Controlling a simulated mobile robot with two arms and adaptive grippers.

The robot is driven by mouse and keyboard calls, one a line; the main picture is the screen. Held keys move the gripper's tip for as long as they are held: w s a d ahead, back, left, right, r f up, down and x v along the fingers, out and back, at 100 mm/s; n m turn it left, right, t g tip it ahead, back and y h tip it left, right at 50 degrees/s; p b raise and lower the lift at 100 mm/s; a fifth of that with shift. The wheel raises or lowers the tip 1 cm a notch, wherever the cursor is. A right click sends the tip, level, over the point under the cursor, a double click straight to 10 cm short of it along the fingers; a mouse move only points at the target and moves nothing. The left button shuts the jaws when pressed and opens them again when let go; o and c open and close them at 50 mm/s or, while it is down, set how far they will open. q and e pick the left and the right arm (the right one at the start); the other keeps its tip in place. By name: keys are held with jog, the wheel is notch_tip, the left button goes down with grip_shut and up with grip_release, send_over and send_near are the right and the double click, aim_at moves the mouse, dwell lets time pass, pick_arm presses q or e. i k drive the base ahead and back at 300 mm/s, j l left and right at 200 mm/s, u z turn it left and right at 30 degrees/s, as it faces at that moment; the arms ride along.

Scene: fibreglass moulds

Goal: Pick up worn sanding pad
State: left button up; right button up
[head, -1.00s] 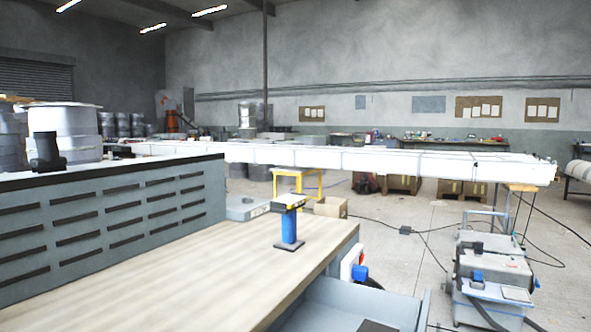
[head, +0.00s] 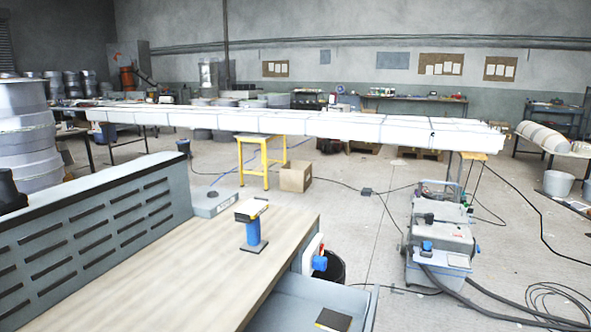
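I cannot tell for sure which thing is the worn sanding pad. A blue upright tool (head: 253,231) with a dark flat base and a dark, pale-edged top stands on the wooden workbench (head: 185,262). A small dark flat piece with a yellowish edge (head: 334,320) lies in the open grey drawer (head: 290,300) at the bottom, partly cut off by the frame. Neither of my grippers shows in the head view.
A slotted grey panel (head: 90,240) borders the bench on the left. A grey box (head: 213,201) sits at its back edge. A dark bin (head: 330,268) stands beside the bench. A wheeled grey machine (head: 440,240) with hoses stands right, cables crossing the floor.

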aim_at(254, 208)
jog(key=i+l+z, duration=0.15)
jog(key=l, duration=0.2)
jog(key=l+z, duration=0.1)
jog(key=l, duration=0.25)
jog(key=i+l+z, duration=0.15)
jog(key=l, duration=0.15)
jog(key=i+l+z, duration=0.15)
jog(key=l, duration=0.15)
jog(key=i+l, duration=0.2)
jog(key=i, duration=0.25)
jog(key=i+l, duration=0.15)
jog(key=i, duration=0.3)
jog(key=i+l, duration=0.2)
jog(key=i, duration=0.2)
jog(key=i+l, duration=0.2)
jog(key=i, duration=0.25)
jog(key=i+u, duration=0.4)
jog(key=i+l+u, duration=0.1)
jog(key=u, duration=0.3)
jog(key=i+l+u, duration=0.2)
jog(key=i+u, duration=0.2)
jog(key=i+l+u, duration=0.15)
jog(key=u, duration=0.25)
jog(key=l, duration=0.1)
